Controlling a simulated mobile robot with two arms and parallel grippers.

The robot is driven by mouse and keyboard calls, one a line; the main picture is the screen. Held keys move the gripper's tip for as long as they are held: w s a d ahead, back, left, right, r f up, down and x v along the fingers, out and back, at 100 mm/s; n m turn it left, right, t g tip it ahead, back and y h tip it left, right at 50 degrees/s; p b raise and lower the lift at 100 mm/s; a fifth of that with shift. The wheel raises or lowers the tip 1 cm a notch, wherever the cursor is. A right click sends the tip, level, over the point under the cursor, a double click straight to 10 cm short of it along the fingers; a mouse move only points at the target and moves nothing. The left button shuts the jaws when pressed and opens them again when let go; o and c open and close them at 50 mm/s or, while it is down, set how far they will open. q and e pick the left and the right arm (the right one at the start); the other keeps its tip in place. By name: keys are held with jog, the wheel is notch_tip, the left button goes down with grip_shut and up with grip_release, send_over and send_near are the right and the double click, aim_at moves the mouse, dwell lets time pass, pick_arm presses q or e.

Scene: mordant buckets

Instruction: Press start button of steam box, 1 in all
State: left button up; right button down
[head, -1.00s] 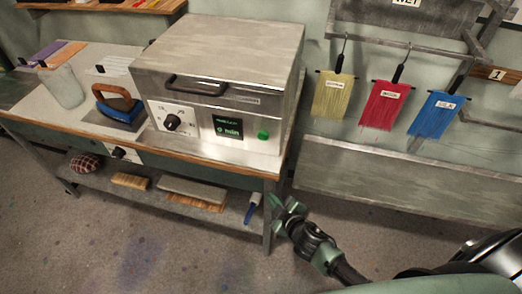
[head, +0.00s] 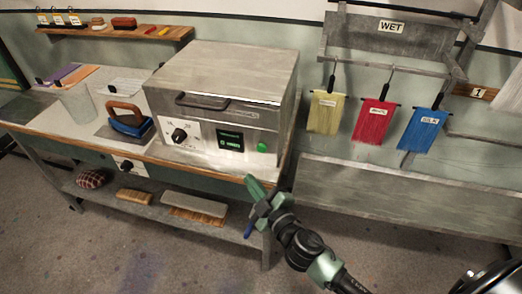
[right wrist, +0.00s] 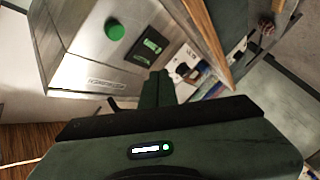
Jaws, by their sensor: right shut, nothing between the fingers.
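The steam box (head: 225,90) is a grey metal box with a dark handle, standing on the bench. Its front has a black dial (head: 179,135), a lit green display (head: 230,141) and a round green start button (head: 262,147) at the right. My right gripper (head: 256,187) is shut and empty, in front of the bench's right end, below the button and apart from it. In the right wrist view the green button (right wrist: 114,30) and the display (right wrist: 150,46) show beyond the shut fingers (right wrist: 157,88). My left gripper is not in view.
An iron (head: 126,121) and a clear beaker (head: 78,103) stand on the bench left of the steam box. Yellow, red (head: 376,121) and blue hanks hang above a grey trough (head: 400,195) at the right.

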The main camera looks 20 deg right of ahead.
aim_at(262, 148)
jog(key=w+d, duration=0.5)
jog(key=w, duration=0.2)
jog(key=shift+w, duration=0.15)
dwell(0.3)
jog(key=shift+w, duration=0.1)
dwell(1.8)
jog(key=shift+w+d, duration=0.2)
jog(key=shift+w, duration=0.05)
jog(key=shift+w+d, duration=0.3)
jog(key=shift+w, duration=0.1)
dwell(1.1)
jog(key=shift+s+a, duration=0.5)
jog(key=shift+s, duration=0.25)
